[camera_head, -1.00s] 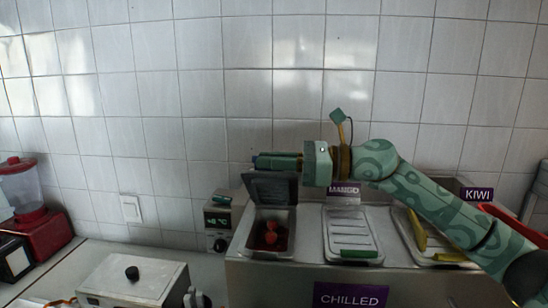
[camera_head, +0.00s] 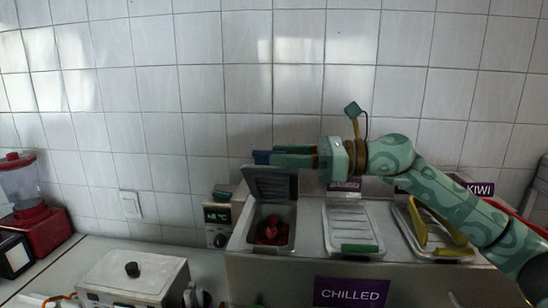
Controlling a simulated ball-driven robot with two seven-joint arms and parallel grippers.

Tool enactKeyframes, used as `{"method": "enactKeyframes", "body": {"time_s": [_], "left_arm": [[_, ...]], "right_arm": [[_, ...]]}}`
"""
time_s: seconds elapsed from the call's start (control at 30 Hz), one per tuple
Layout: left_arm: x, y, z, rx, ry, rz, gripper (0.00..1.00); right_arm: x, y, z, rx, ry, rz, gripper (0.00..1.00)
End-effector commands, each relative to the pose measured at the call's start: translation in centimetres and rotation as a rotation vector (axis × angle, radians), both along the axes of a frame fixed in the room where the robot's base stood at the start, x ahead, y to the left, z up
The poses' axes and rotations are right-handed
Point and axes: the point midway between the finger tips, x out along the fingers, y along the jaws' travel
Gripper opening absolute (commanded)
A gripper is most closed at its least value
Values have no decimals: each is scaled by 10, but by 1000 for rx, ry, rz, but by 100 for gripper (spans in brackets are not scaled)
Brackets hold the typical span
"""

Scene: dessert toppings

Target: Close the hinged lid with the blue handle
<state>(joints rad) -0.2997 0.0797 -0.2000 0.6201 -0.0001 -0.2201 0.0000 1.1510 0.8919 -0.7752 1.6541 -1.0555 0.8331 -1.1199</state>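The hinged lid (camera_head: 270,184) is dark grey and stands raised at the back of the left bin of the chilled counter. Its blue handle (camera_head: 262,157) is at the lid's upper edge. Red strawberries (camera_head: 268,233) show in the open bin (camera_head: 290,241) below. My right gripper (camera_head: 278,155) reaches in from the right, with its fingers pointing left at the lid's top edge, just right of the blue handle. Whether the fingers touch the handle or lid, and how far apart they are, is unclear. My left gripper is out of view.
A shut lid with a green handle (camera_head: 360,248) lies right of the open bin. A lid with a yellow handle (camera_head: 453,252) is further right, under my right arm. A temperature controller (camera_head: 217,215) stands left of the bin. A metal box (camera_head: 133,281) is at the lower left.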

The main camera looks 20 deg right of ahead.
Motion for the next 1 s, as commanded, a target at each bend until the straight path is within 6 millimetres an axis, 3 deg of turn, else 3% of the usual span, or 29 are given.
{"method": "enactKeyframes", "body": {"time_s": [0.3,0.5,0.9,0.93,1.0], "left_arm": [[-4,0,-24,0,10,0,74],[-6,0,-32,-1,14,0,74],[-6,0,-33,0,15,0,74],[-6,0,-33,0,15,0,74],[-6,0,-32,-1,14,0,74]], "right_arm": [[-32,-81,-5,-1,4,-5,34],[-47,-115,-3,-1,3,-3,34],[-53,-127,0,0,1,1,34],[-53,-127,0,0,1,0,32],[-53,-127,0,0,3,0,12]]}}
